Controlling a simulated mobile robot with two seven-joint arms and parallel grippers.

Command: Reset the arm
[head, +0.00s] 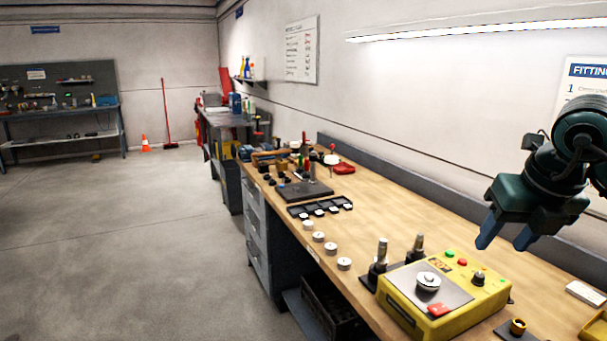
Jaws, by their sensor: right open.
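My right gripper (507,236) comes in from the right edge in the head view. It is dark green with blue fingertips, points downward and is open, with nothing between its fingers. It hangs above the right part of the wooden workbench (385,225), above and to the right of a yellow control box (440,298). It appears apart from everything on the bench. My left gripper is not in view.
Two upright metal posts (382,250) stand behind the yellow box. Several white discs (331,248) lie along the bench's front edge, near a black slotted tray (320,208). A dark plate (303,191) lies farther back.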

